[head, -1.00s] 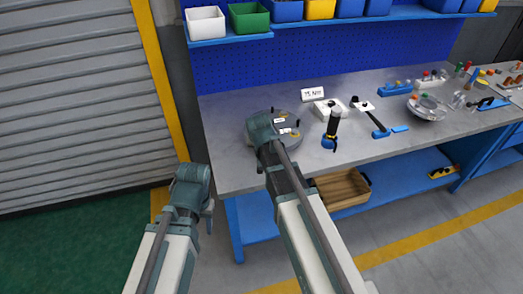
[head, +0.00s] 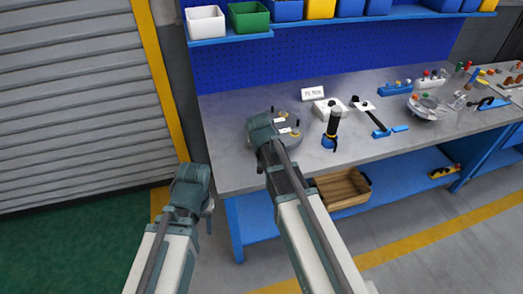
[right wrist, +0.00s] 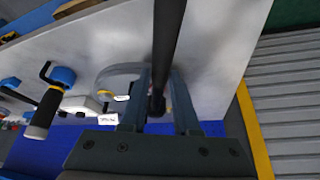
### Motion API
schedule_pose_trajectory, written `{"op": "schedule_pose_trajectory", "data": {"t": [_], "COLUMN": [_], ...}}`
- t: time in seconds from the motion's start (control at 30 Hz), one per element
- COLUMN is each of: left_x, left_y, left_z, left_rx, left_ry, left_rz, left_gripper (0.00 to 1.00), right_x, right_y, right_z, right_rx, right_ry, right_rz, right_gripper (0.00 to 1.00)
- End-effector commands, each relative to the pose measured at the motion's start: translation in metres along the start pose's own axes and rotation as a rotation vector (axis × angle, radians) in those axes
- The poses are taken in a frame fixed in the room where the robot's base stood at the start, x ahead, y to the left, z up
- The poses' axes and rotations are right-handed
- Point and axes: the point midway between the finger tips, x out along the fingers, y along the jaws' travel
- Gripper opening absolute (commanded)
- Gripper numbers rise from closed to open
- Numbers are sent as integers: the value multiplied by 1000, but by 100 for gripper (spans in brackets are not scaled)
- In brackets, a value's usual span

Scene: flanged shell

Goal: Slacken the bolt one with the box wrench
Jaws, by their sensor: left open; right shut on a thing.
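The flanged shell (head: 289,139) is a round grey piece with small white labels and dark upright bolts, near the bench's left end. It also shows as a pale ring in the right wrist view (right wrist: 108,82). My right gripper (right wrist: 161,98) is shut on a long dark bar, which looks like the box wrench (right wrist: 168,35), close to the shell. In the head view my right wrist covers the shell's left part, so I cannot tell which bolt the wrench meets or whether it is seated. My left gripper (head: 209,214) hangs open and empty in front of the bench's left edge.
A black-handled tool in a blue stand (head: 331,130) stands right of the shell. More tools and fixtures lie farther right. A wooden crate (head: 342,188) sits on the lower shelf.

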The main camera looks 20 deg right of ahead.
Motion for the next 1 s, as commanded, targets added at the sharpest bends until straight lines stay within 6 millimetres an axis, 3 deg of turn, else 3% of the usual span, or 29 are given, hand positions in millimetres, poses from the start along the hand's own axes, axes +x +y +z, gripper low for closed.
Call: {"op": "schedule_pose_trajectory", "data": {"t": [1.0], "left_x": [25], "left_y": [2], "left_z": [-2], "left_rx": [0], "left_ry": [0], "left_rz": [0], "left_gripper": [50], "right_x": [23], "right_y": [0], "right_z": [11], "right_rx": [0], "right_ry": [1], "right_rz": [0], "right_gripper": [0]}}
